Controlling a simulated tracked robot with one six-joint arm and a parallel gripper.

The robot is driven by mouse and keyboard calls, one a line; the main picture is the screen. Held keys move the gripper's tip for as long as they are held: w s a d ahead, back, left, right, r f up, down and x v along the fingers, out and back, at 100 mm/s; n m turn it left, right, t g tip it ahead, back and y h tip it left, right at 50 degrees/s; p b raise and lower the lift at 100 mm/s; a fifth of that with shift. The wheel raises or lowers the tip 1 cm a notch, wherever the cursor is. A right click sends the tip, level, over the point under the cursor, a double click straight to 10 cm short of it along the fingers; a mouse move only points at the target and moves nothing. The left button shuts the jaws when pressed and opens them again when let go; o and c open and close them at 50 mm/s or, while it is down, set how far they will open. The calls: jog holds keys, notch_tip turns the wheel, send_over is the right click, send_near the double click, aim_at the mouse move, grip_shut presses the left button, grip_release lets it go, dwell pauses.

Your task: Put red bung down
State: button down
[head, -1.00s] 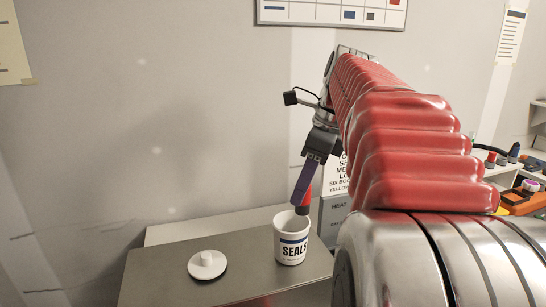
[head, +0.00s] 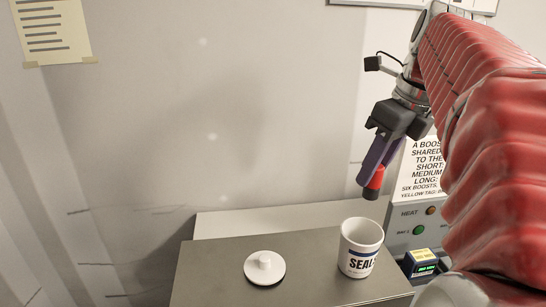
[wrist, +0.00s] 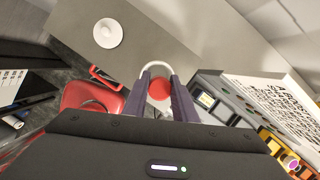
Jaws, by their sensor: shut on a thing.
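My gripper (head: 371,177) is shut on the red bung (head: 376,180), which has a dark lower end and hangs tilted below the purple fingers. In the wrist view the red bung (wrist: 159,90) shows between the fingertips (wrist: 159,79). The white pot marked SEALS (head: 355,262) stands upright on the grey bench, its mouth open. In the head view the bung is above and slightly right of the pot's rim, apart from it. In the wrist view the pot's rim (wrist: 168,64) curves behind the bung. The pot's inside is mostly hidden.
A white knobbed lid (head: 264,267) lies on the grey bench (head: 215,275), left of the pot. The bench between lid and pot is clear.

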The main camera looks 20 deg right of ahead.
aim_at(370, 186)
jog(key=shift+f, duration=0.1)
notch_tip(370, 186, down, 11)
dwell(1.1)
jog(key=c, duration=1.4)
grip_release()
jog(key=shift+o, duration=0.2)
jog(key=shift+r, duration=3.65)
jog(key=shift+a, duration=0.1)
